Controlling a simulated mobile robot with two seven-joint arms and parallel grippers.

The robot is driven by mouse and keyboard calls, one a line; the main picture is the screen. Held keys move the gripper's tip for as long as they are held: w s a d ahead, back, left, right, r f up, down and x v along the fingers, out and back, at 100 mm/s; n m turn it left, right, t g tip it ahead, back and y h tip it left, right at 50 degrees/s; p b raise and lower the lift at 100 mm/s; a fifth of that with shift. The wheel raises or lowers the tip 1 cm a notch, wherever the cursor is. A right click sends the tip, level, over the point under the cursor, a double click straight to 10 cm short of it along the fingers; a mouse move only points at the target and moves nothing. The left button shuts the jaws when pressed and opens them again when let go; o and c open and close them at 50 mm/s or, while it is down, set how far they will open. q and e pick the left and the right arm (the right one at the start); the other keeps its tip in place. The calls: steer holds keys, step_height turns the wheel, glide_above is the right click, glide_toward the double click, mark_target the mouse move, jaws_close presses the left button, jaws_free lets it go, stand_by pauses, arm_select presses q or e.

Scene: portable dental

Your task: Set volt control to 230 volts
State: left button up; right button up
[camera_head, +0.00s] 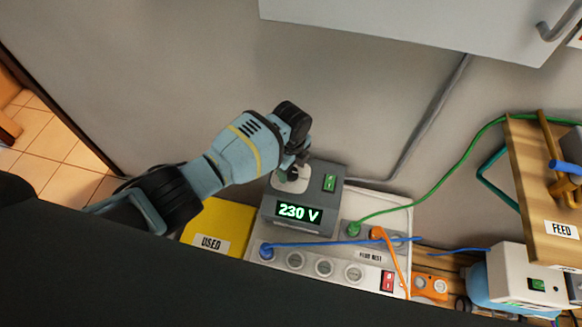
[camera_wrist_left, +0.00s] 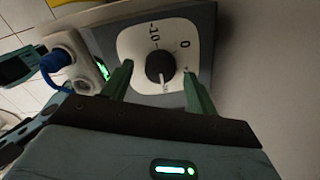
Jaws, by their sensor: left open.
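The volt control is a grey box (camera_head: 297,222) on a white panel, and its lit display (camera_head: 298,212) reads "230 V". Its dark round knob (camera_wrist_left: 160,67) sits on a white dial plate (camera_wrist_left: 133,43) marked "-10" and "0" in the left wrist view. A light pointer on the knob faces down in that view, toward my gripper. My left gripper (camera_wrist_left: 152,88) is open, with one green finger on each side of the knob; I cannot tell whether they touch it. In the head view the left gripper (camera_head: 297,170) hides the knob. My right gripper is not in view.
A green switch (camera_head: 330,183) is on the box's top right. Green, blue and orange cables plug into the white panel (camera_head: 392,215). A red switch (camera_head: 387,281) sits at its front. A yellow bin marked "USED" (camera_head: 222,222) stands left, a wooden "FEED" rack (camera_head: 540,190) right.

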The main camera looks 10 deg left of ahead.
mark_target(291, 172)
arm_select(q)
step_height(291, 172, up, 6)
steer(key=shift+f+p, duration=0.2)
steer(key=shift+p, duration=0.45)
steer(key=shift+r, duration=0.55)
